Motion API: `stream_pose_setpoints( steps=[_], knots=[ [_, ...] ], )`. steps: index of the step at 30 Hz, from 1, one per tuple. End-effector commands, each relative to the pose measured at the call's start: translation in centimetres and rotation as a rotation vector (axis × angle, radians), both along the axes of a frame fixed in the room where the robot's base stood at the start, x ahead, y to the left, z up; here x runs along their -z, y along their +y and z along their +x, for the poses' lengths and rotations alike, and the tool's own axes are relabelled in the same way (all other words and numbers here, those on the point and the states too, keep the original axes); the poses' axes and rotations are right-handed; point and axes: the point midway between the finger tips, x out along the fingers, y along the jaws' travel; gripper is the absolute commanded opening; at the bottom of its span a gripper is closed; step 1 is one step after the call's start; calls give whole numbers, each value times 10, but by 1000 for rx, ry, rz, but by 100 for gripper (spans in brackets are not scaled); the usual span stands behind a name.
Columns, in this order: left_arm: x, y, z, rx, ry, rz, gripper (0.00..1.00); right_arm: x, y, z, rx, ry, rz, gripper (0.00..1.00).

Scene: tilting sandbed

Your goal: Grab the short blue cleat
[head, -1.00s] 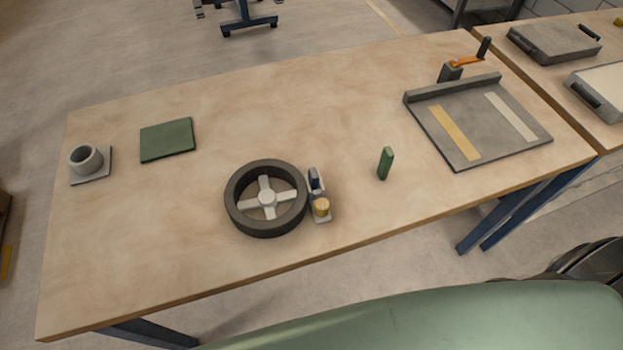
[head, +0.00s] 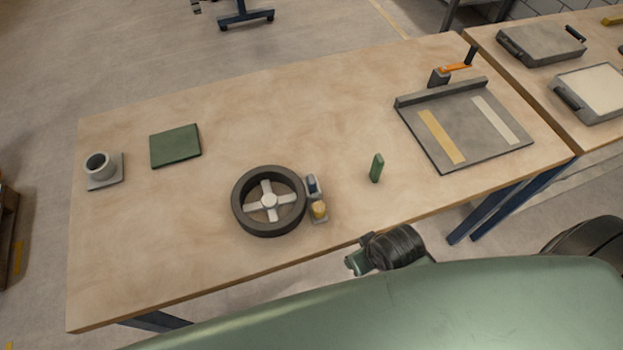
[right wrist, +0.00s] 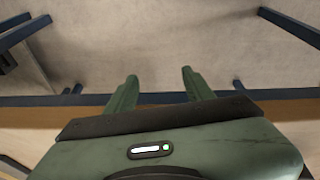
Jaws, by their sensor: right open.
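No piece that is clearly a short blue cleat shows. A small dark-blue part (head: 312,184) stands on a little grey plate beside the dark wheel (head: 240,205); I cannot tell if it is the cleat. A short green block (head: 377,168) stands upright alone on the table, right of the wheel. My right gripper (right wrist: 160,84) is open in the right wrist view, with nothing between its two green fingers. In the head view, part of my right arm shows just off the table's front edge. My left gripper is not in view.
A grey tray (head: 440,110) with a yellow and a pale strip lies at the table's right end, an orange-handled clamp (head: 455,69) behind it. A green pad (head: 175,146) and a grey cup (head: 98,165) are at left. The middle back is bare.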

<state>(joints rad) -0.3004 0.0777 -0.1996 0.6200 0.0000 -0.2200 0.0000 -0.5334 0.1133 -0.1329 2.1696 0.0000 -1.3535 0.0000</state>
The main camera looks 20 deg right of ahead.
Motion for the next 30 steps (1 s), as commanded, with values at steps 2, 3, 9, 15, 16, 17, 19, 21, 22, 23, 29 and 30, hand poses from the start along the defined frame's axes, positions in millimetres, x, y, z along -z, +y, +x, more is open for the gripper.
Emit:
stream_pose_setpoints(
  steps=[2, 3, 9, 15, 16, 17, 19, 21, 22, 23, 29, 30],
  knots=[
    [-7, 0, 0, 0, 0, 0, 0, -28, 0, -1, 0, -11, 1, 53],
    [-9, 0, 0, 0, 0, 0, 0, -39, 0, -2, 0, -16, 2, 53],
    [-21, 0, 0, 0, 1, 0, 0, -107, 14, 7, -85, -67, 31, 53],
    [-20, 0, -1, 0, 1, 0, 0, -121, 58, 41, -352, -124, 96, 53],
    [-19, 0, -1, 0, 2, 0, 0, -122, 63, 46, -391, -131, 102, 53],
    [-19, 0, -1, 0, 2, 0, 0, -124, 69, 50, -429, -137, 109, 53],
    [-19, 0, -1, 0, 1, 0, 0, -127, 81, 60, -520, -151, 121, 53],
    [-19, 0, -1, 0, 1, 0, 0, -130, 92, 69, -618, -164, 131, 53],
    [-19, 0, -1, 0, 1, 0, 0, -132, 97, 74, -663, -169, 132, 53],
    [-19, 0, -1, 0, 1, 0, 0, -133, 101, 78, -711, -173, 135, 53],
    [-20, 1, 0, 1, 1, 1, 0, -146, 111, 110, -1074, -161, 121, 53],
    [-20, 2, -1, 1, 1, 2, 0, -148, 107, 116, -1137, -149, 116, 53]
  ],
)
